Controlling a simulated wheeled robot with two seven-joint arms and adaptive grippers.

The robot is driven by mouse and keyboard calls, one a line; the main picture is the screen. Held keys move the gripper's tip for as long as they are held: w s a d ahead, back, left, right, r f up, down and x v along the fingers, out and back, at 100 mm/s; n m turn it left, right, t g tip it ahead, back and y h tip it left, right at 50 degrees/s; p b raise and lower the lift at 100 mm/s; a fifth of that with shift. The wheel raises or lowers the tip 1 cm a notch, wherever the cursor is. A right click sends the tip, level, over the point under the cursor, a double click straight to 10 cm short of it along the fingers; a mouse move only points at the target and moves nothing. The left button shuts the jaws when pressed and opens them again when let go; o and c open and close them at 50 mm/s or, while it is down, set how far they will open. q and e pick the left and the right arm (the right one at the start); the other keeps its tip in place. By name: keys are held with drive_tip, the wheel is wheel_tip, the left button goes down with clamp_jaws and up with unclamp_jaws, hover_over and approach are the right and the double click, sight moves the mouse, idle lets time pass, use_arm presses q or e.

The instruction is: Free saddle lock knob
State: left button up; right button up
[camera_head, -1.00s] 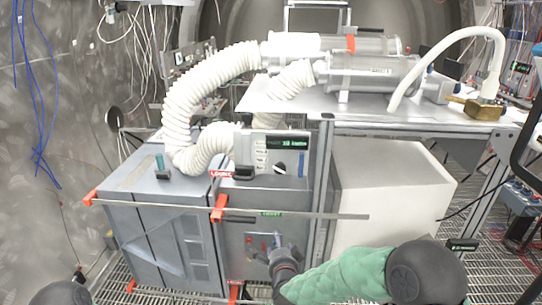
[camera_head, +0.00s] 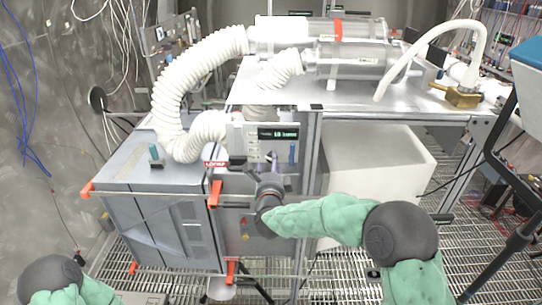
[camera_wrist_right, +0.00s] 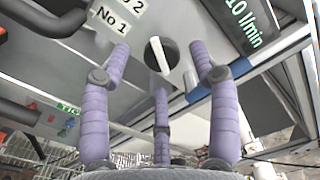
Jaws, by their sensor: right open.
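A round black knob with a white bar (camera_wrist_right: 160,54) sits on the grey panel in the right wrist view, beside a "No 1" label. No label naming it as the saddle lock is readable. My right gripper (camera_wrist_right: 163,75) has three purple fingers, spread apart and empty. The knob appears between and beyond the fingertips, with no clear contact. In the head view my right gripper (camera_head: 271,165) is in front of the control panel, just below its display (camera_head: 278,133), and covers the knob. Only my left arm shows, at the lower left; its gripper is out of view.
A red label (camera_head: 215,164) marks the grey cabinet (camera_head: 160,235) left of my right gripper. Orange clamps (camera_head: 214,194) and thin rods run along its front. A white ribbed hose (camera_head: 180,90) arches above. A metal bench (camera_head: 420,105) and white box (camera_head: 370,165) stand at right.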

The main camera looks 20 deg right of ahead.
drive_tip(key=shift+p+x, duration=0.5)
drive_tip(key=shift+x, duration=1.4)
drive_tip(key=shift+d, duration=0.1)
drive_tip(key=shift+s, duration=0.1)
drive_tip(key=c, duration=1.2)
drive_tip(key=shift+o, duration=0.2)
